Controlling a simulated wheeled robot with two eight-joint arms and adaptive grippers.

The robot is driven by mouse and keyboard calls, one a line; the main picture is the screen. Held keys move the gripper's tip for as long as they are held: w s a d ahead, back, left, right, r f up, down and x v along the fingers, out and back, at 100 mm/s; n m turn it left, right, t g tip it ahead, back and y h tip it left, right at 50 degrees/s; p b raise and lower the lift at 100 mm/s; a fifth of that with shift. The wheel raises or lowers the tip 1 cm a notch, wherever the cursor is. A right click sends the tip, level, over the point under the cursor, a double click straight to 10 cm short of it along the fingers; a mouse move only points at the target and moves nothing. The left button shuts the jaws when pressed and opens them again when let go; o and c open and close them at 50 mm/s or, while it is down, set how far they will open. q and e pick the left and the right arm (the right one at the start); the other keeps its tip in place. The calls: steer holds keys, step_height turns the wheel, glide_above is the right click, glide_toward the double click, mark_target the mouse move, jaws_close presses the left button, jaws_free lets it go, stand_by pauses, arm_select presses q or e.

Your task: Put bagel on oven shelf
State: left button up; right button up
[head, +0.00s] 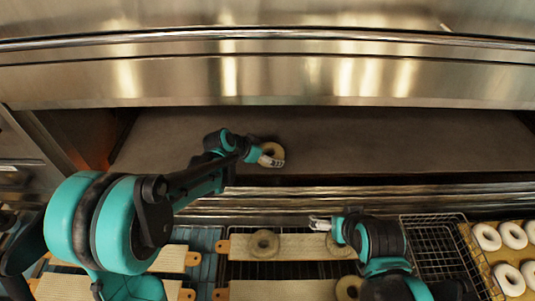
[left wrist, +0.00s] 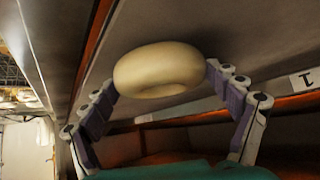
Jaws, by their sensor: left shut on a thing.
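My left gripper (head: 269,160) reaches through the oven opening over the grey oven shelf (head: 380,138). It is shut on a pale bagel (head: 273,149). In the left wrist view the bagel (left wrist: 155,70) sits between the two fingers of the left gripper (left wrist: 160,80). I cannot tell whether the bagel touches the shelf. My right gripper (head: 320,224) is outside the oven, above the boards in front. Its fingers are too small to tell whether they are open or shut.
Wooden boards (head: 290,245) lie on the rack below the oven, with another bagel (head: 264,243) on one. A wire basket (head: 432,228) and a tray of white bagels (head: 478,262) are at the right. The oven's front edge (head: 400,190) runs across. The shelf's right side is clear.

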arm_select(q)
steer(key=shift+f, duration=0.2)
steer(key=o, duration=1.1)
steer(key=shift+r, duration=0.1)
